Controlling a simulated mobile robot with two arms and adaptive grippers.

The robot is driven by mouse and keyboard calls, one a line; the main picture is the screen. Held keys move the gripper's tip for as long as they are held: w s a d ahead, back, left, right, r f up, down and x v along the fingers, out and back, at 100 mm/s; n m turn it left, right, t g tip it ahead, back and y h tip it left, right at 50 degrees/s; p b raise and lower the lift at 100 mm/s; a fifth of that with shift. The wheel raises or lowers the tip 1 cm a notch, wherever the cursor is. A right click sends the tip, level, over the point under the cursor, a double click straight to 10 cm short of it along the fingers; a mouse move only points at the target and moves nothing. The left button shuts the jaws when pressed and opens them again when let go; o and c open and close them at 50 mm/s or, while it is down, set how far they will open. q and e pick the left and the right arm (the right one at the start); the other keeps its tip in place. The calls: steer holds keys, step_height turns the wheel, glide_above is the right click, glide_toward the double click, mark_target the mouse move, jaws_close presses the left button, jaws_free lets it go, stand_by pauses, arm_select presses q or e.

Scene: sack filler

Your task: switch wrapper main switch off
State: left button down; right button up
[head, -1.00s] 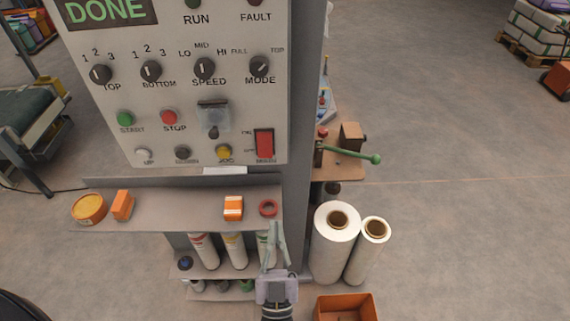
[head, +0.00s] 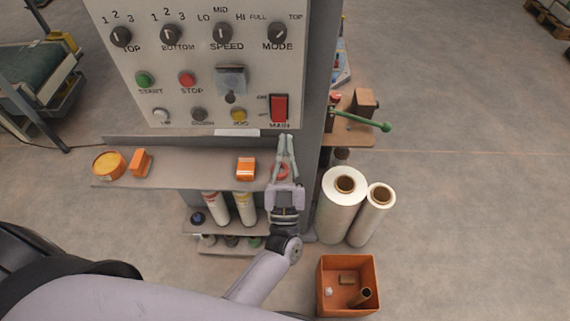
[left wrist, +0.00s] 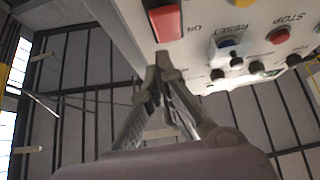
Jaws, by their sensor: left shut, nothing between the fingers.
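The red main switch (head: 279,108) sits at the lower right of the wrapper's light control panel (head: 200,70), above the label MAIN. It also shows in the left wrist view as a red rocker (left wrist: 166,22) at the top, next to the word ON. My left gripper (head: 287,138) is shut and empty, with its fingertips just below the switch and its label in the head view. In the left wrist view the fingertips (left wrist: 160,66) are below the rocker and apart from it. Which side of the rocker is pressed in I cannot tell. My right gripper is not in view.
A green-handled lever (head: 384,126) sticks out at the right. Film rolls (head: 341,205) and an orange bin (head: 347,286) stand below. Panel knobs and buttons lie left of the switch.

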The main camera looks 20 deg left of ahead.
mark_target(286, 118)
arm_select(q)
steer(key=w, duration=0.1)
steer(key=w+b, duration=0.1)
steer(key=w+a+f, duration=0.1)
steer(key=shift+w, duration=0.35)
steer(key=shift+s, duration=0.1)
steer(key=w+t+b, duration=0.1)
steer(key=b, duration=0.3)
steer(key=w+f+t+b, duration=0.1)
steer(key=b, duration=0.4)
steer(key=shift+a+t+y, duration=0.3)
steer(key=shift+t+y, duration=0.1)
steer(key=shift+s, duration=0.1)
steer(key=shift+s+f, duration=0.1)
steer(key=shift+f, duration=0.05)
